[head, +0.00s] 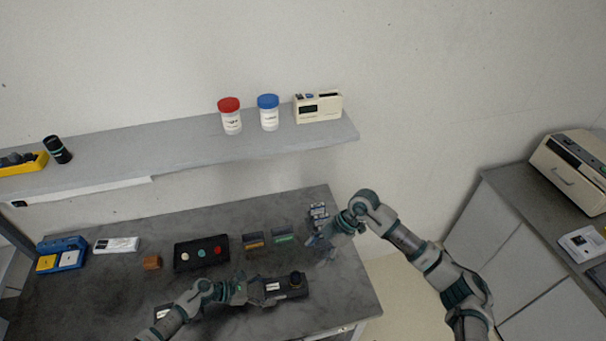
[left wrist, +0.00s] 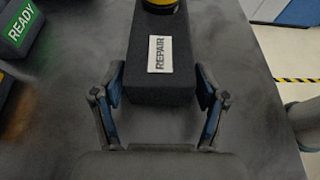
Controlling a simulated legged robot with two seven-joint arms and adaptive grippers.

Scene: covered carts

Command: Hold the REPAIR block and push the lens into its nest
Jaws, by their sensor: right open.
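The REPAIR block (head: 272,287), a dark oblong with a white label, lies near the front of the table. In the left wrist view the REPAIR block (left wrist: 160,85) runs away from me, its label readable. A dark round piece (head: 297,277), seemingly the lens, stands on its right end; its yellow ring (left wrist: 160,3) is cut off in the left wrist view. How deep it sits cannot be told. My left gripper (head: 262,293) has its fingers on both sides of the block's near end, seemingly against it (left wrist: 160,80). My right gripper (head: 320,244) is open and empty behind the block.
A small pale stack (head: 319,212) is beside my right gripper. A shelf (head: 190,155) hangs above.

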